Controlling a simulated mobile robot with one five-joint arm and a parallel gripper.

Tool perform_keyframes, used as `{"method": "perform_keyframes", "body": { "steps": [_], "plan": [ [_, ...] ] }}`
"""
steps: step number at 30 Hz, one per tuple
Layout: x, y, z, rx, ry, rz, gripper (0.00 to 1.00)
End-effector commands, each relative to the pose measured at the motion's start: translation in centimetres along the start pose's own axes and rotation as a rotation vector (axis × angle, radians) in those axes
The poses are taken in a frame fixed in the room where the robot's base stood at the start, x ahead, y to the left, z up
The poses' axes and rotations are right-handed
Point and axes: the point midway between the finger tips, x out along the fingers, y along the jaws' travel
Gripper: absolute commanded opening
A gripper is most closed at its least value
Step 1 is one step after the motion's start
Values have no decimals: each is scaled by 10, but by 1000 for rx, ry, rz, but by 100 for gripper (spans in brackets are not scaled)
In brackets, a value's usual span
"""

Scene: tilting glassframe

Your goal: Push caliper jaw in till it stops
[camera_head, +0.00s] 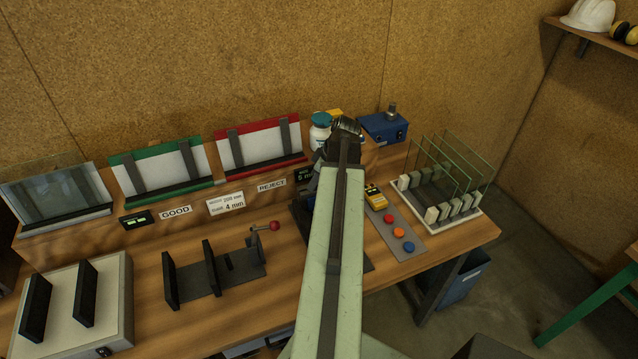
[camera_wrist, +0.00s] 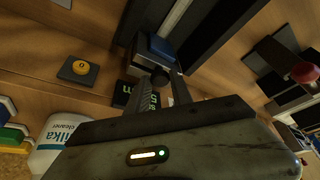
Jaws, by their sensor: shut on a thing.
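In the wrist view the caliper shows as a dark frame (camera_wrist: 213,30) with a pale metal bar (camera_wrist: 178,22) and a blue-topped sliding jaw (camera_wrist: 155,48). A dark round knob (camera_wrist: 160,76) sits at the near end of the jaw. My gripper (camera_wrist: 163,84) has its two fingers on either side of this knob and is shut on it. Whether the jaw touches anything at its far side cannot be told.
A white cleaner bottle (camera_wrist: 62,142) stands close to my gripper. A yellow button (camera_wrist: 80,68) is on the bench. A red-knobbed clamp fixture (camera_head: 232,268) stands left of my arm, a rack of glass panes (camera_head: 440,205) right. Colored buttons (camera_head: 398,232) lie between arm and rack.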

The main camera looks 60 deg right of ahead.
Motion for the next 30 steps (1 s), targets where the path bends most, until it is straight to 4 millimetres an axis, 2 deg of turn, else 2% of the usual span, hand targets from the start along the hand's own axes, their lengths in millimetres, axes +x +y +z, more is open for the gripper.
{"method": "perform_keyframes", "body": {
  "steps": [2, 3, 5, 17, 20, 27, 30],
  "plan": [
    [0, 0, 0, 0, 0, 1, 0],
    [0, 0, 0, 0, 0, 1, 32],
    [0, 0, 0, 0, 1, 1, 49],
    [-6, 0, -1, 0, 1, 1, 49],
    [-18, 0, -2, 0, 1, 1, 49],
    [-65, -1, -2, 1, 1, 1, 49],
    [-78, -1, -2, 1, 1, 1, 49]
  ]
}}
